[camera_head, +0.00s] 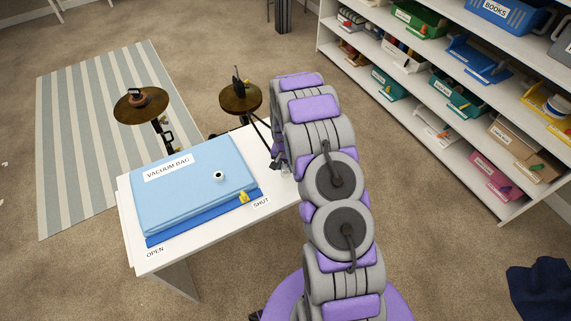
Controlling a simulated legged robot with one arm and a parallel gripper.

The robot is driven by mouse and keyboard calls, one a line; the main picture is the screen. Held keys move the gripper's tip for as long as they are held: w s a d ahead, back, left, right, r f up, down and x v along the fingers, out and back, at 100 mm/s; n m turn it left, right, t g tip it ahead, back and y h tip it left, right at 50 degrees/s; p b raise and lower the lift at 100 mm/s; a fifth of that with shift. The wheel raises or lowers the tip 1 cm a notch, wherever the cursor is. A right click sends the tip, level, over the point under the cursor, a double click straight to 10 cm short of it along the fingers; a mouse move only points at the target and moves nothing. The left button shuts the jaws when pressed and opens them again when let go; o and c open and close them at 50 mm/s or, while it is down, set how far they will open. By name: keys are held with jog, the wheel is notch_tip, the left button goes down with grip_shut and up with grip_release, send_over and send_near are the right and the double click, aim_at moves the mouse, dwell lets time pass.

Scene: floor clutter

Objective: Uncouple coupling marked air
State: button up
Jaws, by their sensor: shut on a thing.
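No coupling with a readable "air" mark shows. A blue bag (196,187) labelled "VACUUM BAG" lies flat on a white table (282,205). It has a round white port with a dark centre (218,175). A yellow slider (243,198) sits on its front edge near the word "SHUT"; "OPEN" is at the other end. My grey and purple arm rises in front of the table's right side. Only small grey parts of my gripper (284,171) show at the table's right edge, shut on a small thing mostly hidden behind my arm.
A striped rug (75,130) lies at left. A white shelf (480,190) with labelled bins fills the right. Carpet between table and shelf is clear.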

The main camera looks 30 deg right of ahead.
aim_at(285, 164)
jog(key=shift+f, duration=0.4)
jog(key=o, duration=1.2)
jog(key=shift+o, duration=0.2)
jog(key=shift+r, duration=0.1)
notch_tip(285, 164, up, 17)
jog(key=p, duration=0.3)
jog(key=shift+s+a, duration=0.15)
jog(key=shift+r, duration=0.1)
jog(key=s+a+r+n+g, duration=0.1)
jog(key=s+a+r+n, duration=0.1)
jog(key=s+a+r, duration=0.5)
jog(key=s+a+r+n, duration=0.2)
jog(key=s+a+r, duration=0.2)
jog(key=s+r, duration=0.65)
jog(key=s+a+r+n, duration=0.2)
jog(key=s, duration=0.9)
jog(key=s+a+r+n+g, duration=0.1)
jog(key=s+a+r+n, duration=0.1)
jog(key=s, duration=0.8)
jog(key=shift+s+a, duration=0.4)
